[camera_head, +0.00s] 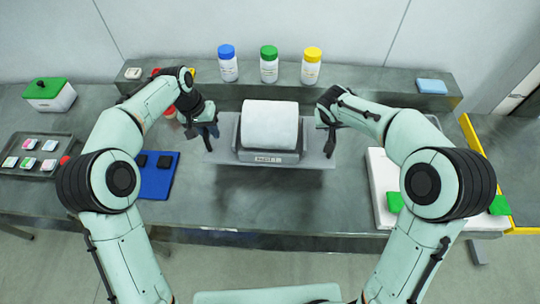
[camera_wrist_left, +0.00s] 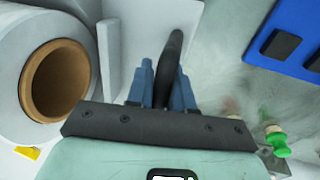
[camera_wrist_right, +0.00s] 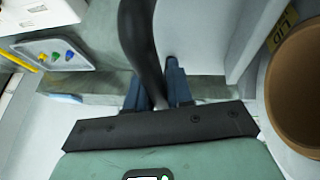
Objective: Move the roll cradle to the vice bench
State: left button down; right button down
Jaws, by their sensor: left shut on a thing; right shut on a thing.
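The roll cradle (camera_head: 270,157) is a grey holder with side plates and a front label, carrying a thick white roll (camera_head: 270,122). It is level in front of me, with a dark shadow on the table below, and appears raised. My left gripper (camera_head: 211,132) is shut on its left handle; the dark handle (camera_wrist_left: 172,65) lies between blue fingers in the left wrist view. My right gripper (camera_head: 329,128) is shut on the right handle (camera_wrist_right: 143,50). The roll's brown core (camera_wrist_left: 55,82) shows beside my left gripper. I cannot identify a vice in any view.
Blue-, green- and yellow-capped bottles (camera_head: 269,66) stand on the back shelf (camera_head: 375,85). Left are a green-lidded box (camera_head: 49,94), a tray (camera_head: 65,155) and a blue mat (camera_head: 153,183). A white board (camera_head: 381,205) lies right, before a yellow-edged surface (camera_head: 510,165).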

aim_at(308, 153)
pick_arm(q)
jog(key=shift+r, duration=0.1)
pick_arm(e)
jog(key=shift+w+r, duration=0.1)
